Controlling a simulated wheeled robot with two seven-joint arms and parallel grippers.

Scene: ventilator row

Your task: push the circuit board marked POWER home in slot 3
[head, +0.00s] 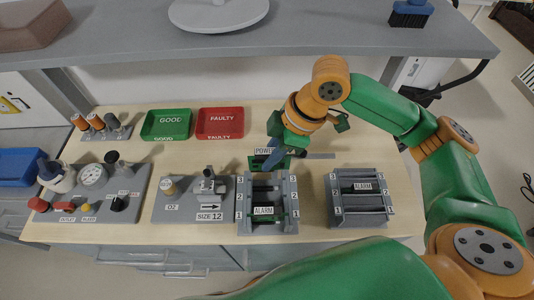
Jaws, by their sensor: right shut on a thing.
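The circuit board marked POWER (259,161) is green and dark, at the back end of the left rack (246,227), by the slot marks 3. My right gripper (278,154) is shut on it from behind and above. I cannot tell whether the board's lower edge is in slot 3 or above it. A board marked ALARM (263,211) sits in the front part of this rack, near mark 1. My left gripper is not in view.
A second rack (358,213) with another ALARM board (363,187) stands to the right. A green GOOD tray (166,125) and a red FAULTY tray (220,123) lie behind left. A valve fixture (207,187) and a gauge panel (92,176) stand left. A grey shelf (330,37) overhangs the back.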

